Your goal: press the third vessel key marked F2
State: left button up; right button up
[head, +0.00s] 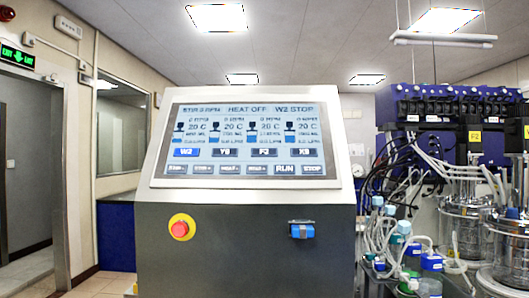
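The touchscreen (245,138) sits on a sloping white-framed panel on top of a dark cabinet, straight ahead in the head view. It shows a row of vessel keys, each under a small vessel picture reading 20 C. The third key, F2 (264,153), is a grey-blue box right of the middle of the screen. The first key, W2 (187,153), is brighter blue than the others. The header appears to read HEAT OFF and W2 STOP. Neither of my grippers shows in the head view.
A red emergency button (180,229) on a yellow ring and a blue connector (302,230) are on the cabinet front. A bottom key row includes RUN (285,169) and STOP (313,169). Glass vessels (466,228), tubing and a yellow F2 tag (475,137) stand at the right.

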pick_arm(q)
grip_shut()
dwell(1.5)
